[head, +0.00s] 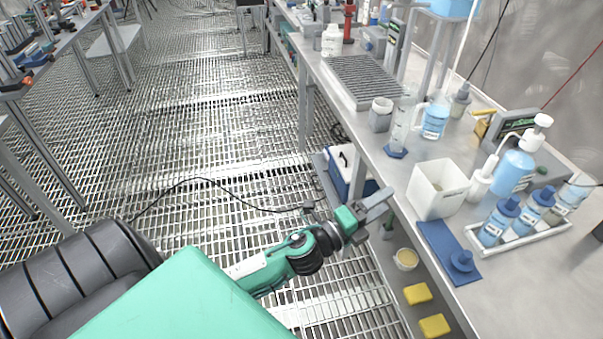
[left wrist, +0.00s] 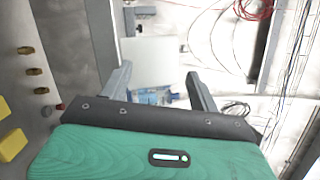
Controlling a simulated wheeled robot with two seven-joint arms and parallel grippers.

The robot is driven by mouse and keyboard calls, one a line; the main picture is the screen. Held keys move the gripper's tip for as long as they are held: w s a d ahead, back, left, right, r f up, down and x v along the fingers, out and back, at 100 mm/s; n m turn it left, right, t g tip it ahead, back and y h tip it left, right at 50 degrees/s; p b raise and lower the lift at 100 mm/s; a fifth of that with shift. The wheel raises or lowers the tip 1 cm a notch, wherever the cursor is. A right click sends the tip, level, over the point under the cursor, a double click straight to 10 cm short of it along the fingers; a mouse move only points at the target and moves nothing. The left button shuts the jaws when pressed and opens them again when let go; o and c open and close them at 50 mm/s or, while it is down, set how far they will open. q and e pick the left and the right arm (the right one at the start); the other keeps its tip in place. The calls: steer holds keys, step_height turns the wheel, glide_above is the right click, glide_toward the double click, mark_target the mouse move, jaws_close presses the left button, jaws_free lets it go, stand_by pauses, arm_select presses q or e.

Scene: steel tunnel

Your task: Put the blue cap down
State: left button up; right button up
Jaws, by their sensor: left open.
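In the head view a blue cap (head: 461,261) rests on a flat blue mat (head: 436,239) near the front edge of the steel bench. My left gripper (head: 384,205) is off the bench's front edge, to the left of the mat and apart from the cap. Its jaws are open, and I see nothing between them. In the left wrist view the two fingers (left wrist: 160,88) stand wide apart, with no cap between them. My right gripper shows in neither view.
A white open box (head: 437,190) stands behind the mat. A white rack (head: 520,240) with several blue-capped bottles stands to the right. A measuring cylinder (head: 402,127) and beaker (head: 434,120) stand farther back. Yellow blocks (head: 434,326) lie below the bench edge.

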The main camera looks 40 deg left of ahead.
arm_select(q)
steer(key=s+a+f+n+g+y, duration=0.2)
steer(key=a+f+n+g+y, duration=0.15)
steer(key=f+n, duration=0.4)
steer(key=s+a+f+n+g+y, duration=0.25)
steer(key=f+n+y, duration=0.25)
steer(key=f+n, duration=0.3)
steer(key=s+d+f+n+g+h, duration=0.1)
steer(key=s+d+f+n+g, duration=0.1)
steer(key=s+f+g, duration=0.3)
steer(key=s+d+f+n+g, duration=0.2)
steer(key=s+f+n+g, duration=0.2)
steer(key=s+f, duration=0.6)
steer(key=s+g, duration=0.1)
steer(key=s, duration=0.3)
steer(key=shift+s+d+f+h, duration=0.15)
steer(key=shift+s+f+h, duration=0.15)
steer(key=shift+f+h, duration=0.05)
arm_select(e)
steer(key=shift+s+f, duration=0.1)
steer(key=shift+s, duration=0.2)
arm_select(q)
steer(key=shift+n, duration=0.25)
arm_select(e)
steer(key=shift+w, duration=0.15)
